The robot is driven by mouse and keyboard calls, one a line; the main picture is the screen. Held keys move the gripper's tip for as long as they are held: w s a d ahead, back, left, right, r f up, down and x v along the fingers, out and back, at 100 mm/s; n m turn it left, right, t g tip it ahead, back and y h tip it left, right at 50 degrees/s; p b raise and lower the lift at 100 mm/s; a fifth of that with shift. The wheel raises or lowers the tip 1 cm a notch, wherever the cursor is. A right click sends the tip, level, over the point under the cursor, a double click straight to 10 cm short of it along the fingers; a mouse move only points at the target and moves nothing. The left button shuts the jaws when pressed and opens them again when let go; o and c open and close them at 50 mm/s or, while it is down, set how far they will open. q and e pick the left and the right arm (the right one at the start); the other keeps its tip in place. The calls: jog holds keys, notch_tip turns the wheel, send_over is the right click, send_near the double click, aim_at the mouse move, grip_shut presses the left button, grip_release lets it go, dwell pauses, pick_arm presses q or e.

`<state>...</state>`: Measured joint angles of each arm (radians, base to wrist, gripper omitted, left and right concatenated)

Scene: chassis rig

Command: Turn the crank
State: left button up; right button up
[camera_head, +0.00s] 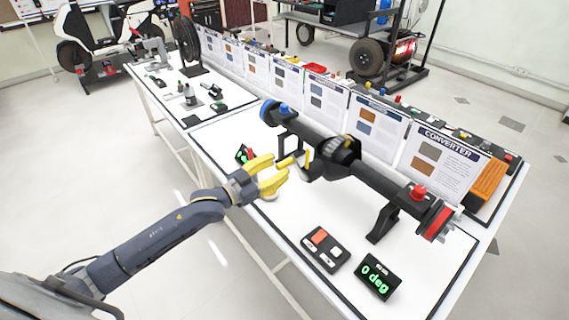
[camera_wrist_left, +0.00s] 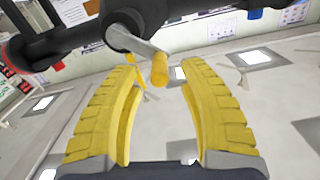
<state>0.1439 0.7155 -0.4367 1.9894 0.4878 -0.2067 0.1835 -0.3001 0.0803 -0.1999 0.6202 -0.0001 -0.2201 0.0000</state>
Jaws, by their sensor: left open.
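The crank's yellow handle (camera_head: 287,161) sticks out from the middle of a dark horizontal axle (camera_head: 378,180) on the near table. In the left wrist view the handle (camera_wrist_left: 159,70) hangs at the end of a grey crank arm (camera_wrist_left: 140,45). My left gripper (camera_head: 280,167) has yellow fingers, spread wide, and is right at the handle. In the left wrist view the handle shows between the fingertips, with a gap on each side. How deep it sits between the fingers I cannot tell. My right gripper is in neither view.
A small display (camera_head: 378,277) reads "0 deg" at the table's front. A control box (camera_head: 325,249) with an orange and a white button lies beside it. A row of upright information boards (camera_head: 377,125) stands behind the axle. The table's front left part is mostly clear.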

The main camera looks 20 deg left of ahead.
aim_at(285, 161)
pick_arm(q)
jog(key=shift+x, duration=1.6)
grip_shut()
